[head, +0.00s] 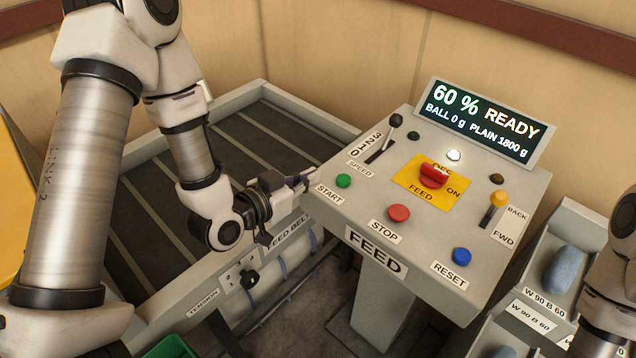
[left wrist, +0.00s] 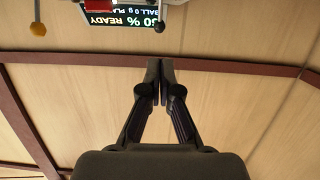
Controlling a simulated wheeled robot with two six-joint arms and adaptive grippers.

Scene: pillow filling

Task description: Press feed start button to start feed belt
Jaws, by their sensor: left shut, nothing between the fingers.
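The green START button (head: 343,181) is on the left front of the grey FEED console (head: 330,208), with its label below it. My left gripper (head: 308,177) is shut and empty. Its fingertips are at the console's left edge, just left of the green button; I cannot tell if they touch the console. In the left wrist view my left gripper (left wrist: 160,68) shows its two fingers together against the wall. The feed belt (head: 250,140) is a dark ribbed bed in a grey frame behind my left arm, partly hidden. My right gripper is not in view.
The console also has a red STOP button (head: 399,213), a blue RESET button (head: 461,256), a red FEED switch (head: 433,176), a speed lever (head: 395,121) and a yellow-knobbed lever (head: 498,198). The display (head: 482,120) reads 60 % READY. Grey bins (head: 560,225) stand at right.

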